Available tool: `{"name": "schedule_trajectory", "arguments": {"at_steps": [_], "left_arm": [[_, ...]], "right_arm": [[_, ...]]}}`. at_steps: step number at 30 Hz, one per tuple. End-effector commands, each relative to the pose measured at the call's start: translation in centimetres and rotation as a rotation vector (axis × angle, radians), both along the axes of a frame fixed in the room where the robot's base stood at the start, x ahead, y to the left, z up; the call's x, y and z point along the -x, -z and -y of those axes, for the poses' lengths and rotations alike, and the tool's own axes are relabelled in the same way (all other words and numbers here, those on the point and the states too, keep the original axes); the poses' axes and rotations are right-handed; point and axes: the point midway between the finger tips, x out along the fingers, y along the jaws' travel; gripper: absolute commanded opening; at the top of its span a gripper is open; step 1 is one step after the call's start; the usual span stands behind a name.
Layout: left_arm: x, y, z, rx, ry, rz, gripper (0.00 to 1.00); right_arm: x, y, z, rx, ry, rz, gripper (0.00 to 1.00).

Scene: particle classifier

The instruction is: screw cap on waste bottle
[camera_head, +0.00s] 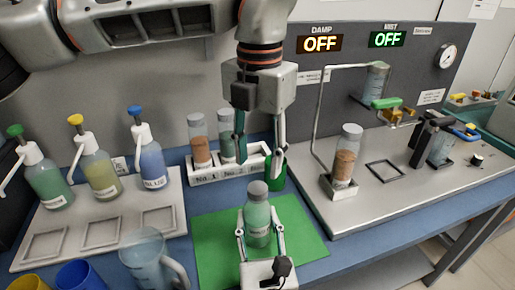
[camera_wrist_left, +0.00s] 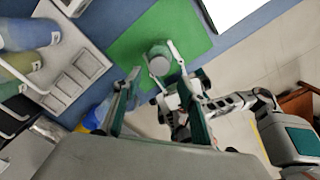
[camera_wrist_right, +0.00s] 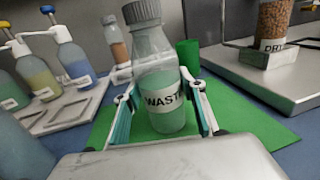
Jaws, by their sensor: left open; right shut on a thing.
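The waste bottle (camera_head: 258,228) is clear with green contents and stands upright over the green mat (camera_head: 213,241). Its label reads "WASTE" in the right wrist view (camera_wrist_right: 167,101). A grey cap (camera_head: 258,190) sits on its neck; the cap also shows in the right wrist view (camera_wrist_right: 141,12) and from above in the left wrist view (camera_wrist_left: 158,62). I cannot tell how tightly it is seated. My right gripper (camera_head: 260,234) is shut around the bottle's body from the front. My left gripper (camera_head: 259,152) points down, open and empty, above and slightly behind the cap.
A white rack (camera_head: 208,178) with two capped bottles and a green cylinder (camera_head: 276,172) stand behind the mat. Pump bottles on a tray (camera_head: 98,237) are at left, with a clear jug (camera_head: 150,262) in front. A metal platform (camera_head: 375,205) with a "DRY" bottle (camera_head: 346,158) is at right.

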Motion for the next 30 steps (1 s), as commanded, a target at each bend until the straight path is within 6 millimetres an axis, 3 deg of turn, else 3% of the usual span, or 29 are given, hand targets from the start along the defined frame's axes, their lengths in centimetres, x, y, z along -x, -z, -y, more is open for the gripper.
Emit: {"name": "schedule_trajectory", "arguments": {"at_steps": [24, 30], "left_arm": [[-0.1, -1.0, -0.1, 0.007, -1.525, 0.005, 0.41], [-0.1, -1.1, -0.1, 0.008, -1.838, 0.005, 0.41]], "right_arm": [[0.0, 0.1, 0.0, 0.000, 0.000, -0.001, 0.00], [0.0, 0.1, 0.0, 0.000, 0.000, -0.001, 0.00]]}}
